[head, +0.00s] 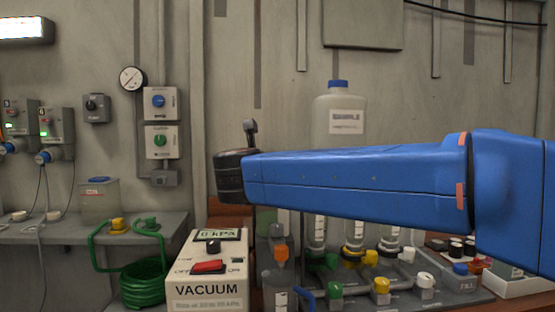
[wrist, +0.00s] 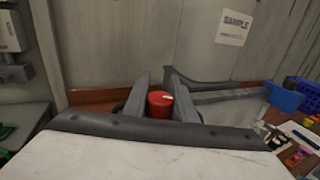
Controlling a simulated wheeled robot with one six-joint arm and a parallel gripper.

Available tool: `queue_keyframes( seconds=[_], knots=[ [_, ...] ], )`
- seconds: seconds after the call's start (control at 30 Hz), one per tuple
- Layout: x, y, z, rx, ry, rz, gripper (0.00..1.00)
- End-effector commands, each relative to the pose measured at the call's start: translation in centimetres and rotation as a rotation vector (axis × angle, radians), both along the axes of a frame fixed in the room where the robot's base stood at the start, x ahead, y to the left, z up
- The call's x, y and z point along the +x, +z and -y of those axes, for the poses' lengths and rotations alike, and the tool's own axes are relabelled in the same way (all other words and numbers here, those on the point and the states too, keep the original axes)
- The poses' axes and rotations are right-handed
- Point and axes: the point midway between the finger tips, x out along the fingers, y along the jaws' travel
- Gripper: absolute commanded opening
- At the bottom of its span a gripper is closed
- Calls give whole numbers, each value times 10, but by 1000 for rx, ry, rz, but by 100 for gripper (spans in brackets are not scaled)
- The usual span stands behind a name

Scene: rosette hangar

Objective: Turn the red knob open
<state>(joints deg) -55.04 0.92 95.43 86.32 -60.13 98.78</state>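In the wrist view the red knob (wrist: 160,103) is a short red cylinder with a small white mark on top. It stands between the two grey fingers of my gripper (wrist: 158,86), one finger on each side. The gaps are very small, and I cannot tell whether the fingers touch or grip it. In the head view my blue arm reaches across to the left, and I cannot make out the knob or the fingers there.
A white VACUUM box (head: 208,275) with a red rocker switch stands at front centre. A labelled sample bottle (head: 339,110) stands behind my arm. A manifold with green, yellow and white valves (head: 382,287) lies below it.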

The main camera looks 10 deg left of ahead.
Motion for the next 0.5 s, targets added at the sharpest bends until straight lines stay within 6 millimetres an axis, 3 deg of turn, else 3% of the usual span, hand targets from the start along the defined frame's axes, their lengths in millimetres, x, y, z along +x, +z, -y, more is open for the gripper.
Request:
queue_keyframes(
  seconds=[0.5],
  knots=[
    [0, 0, -6, 1, 207, -1, 2]
  ],
)
